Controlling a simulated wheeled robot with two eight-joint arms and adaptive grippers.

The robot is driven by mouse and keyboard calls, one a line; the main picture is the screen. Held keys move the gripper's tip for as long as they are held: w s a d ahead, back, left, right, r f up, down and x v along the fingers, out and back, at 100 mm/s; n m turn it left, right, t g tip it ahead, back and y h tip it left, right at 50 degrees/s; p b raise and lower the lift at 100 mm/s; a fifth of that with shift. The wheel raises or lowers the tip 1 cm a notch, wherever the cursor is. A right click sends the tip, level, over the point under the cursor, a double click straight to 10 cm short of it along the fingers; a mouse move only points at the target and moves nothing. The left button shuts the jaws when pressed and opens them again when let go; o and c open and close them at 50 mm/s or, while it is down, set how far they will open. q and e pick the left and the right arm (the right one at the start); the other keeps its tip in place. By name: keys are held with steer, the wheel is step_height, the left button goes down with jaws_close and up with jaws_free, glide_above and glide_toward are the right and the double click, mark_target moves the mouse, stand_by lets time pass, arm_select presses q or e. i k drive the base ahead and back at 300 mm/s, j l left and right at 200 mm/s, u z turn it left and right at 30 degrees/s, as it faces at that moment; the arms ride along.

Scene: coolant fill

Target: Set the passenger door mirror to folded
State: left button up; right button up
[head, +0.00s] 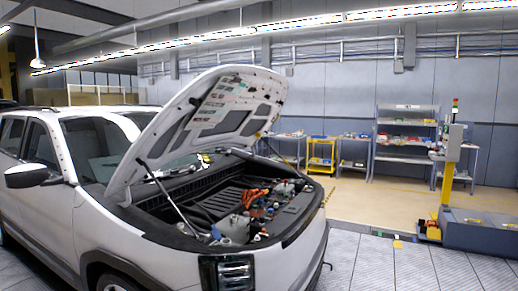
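A white car (120,240) stands at the left with its front toward the lower right. The frame does not show for certain whether this is the passenger side. The mirror on the far side is hidden by the raised hood. Neither of my grippers is in view.
The hood (215,110) is propped up over an open engine bay (240,205). A shelf rack (405,135), a yellow cart (321,155) and workbenches stand along the back wall. A machine with a yellow post (447,185) is at the right. The floor (380,262) right of the car is clear.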

mark_target(28, 176)
steer(key=u, duration=1.65)
steer(key=i+j, duration=0.1)
steer(key=i, duration=0.4)
steer(key=i+j+z, duration=0.15)
steer(key=i, duration=0.35)
steer(key=i+j, duration=0.15)
steer(key=i, duration=0.35)
steer(key=i+j+z, duration=0.15)
steer(key=i, duration=0.35)
steer(key=i+j, duration=0.25)
steer(key=i, duration=0.25)
steer(key=z, duration=0.05)
